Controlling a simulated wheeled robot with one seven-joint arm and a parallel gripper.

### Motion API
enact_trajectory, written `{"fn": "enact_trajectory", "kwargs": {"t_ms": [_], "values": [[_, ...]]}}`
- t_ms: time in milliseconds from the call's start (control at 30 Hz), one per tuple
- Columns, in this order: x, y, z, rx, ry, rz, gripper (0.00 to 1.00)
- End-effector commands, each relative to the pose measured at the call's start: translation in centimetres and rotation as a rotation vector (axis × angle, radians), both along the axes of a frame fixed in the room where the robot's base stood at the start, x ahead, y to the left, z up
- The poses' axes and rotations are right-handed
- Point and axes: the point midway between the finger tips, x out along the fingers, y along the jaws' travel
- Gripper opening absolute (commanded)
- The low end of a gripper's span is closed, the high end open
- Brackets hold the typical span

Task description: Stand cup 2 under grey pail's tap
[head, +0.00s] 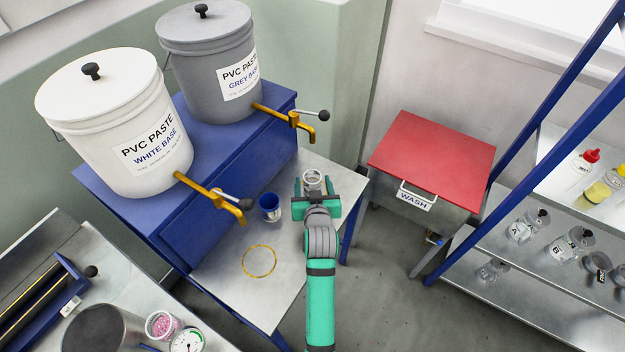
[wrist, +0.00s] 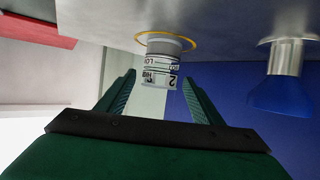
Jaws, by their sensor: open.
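Cup 2 (head: 312,180), a small pale cup, stands upright on the metal table below the spout of the grey pail's tap (head: 302,124). In the wrist view, which is upside down, cup 2 (wrist: 163,67) shows a printed label with a "2", and a yellow ring on the table lies around its base. The grey pail (head: 208,65) stands on the blue stand. My gripper (head: 314,194) is open at the cup; in the wrist view its fingertips (wrist: 159,78) are on either side of the cup's upper part. Whether they touch it cannot be told.
An empty yellow ring (head: 259,261) lies on the table (head: 225,270). The white pail (head: 105,120) stands left. A red-lidded wash bin (head: 432,150) and a shelf of jars are right.

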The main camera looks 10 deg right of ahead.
Motion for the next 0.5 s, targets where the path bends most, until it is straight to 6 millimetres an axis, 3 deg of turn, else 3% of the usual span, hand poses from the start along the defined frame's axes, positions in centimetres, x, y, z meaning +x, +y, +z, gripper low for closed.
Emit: {"fn": "enact_trajectory", "kwargs": {"t_ms": [300,500], "values": [[-5.9,0.9,2.4,-0.001,0.0,-0.001,0.61],[-8.0,1.3,3.3,0.0,0.0,-0.001,0.61]]}}
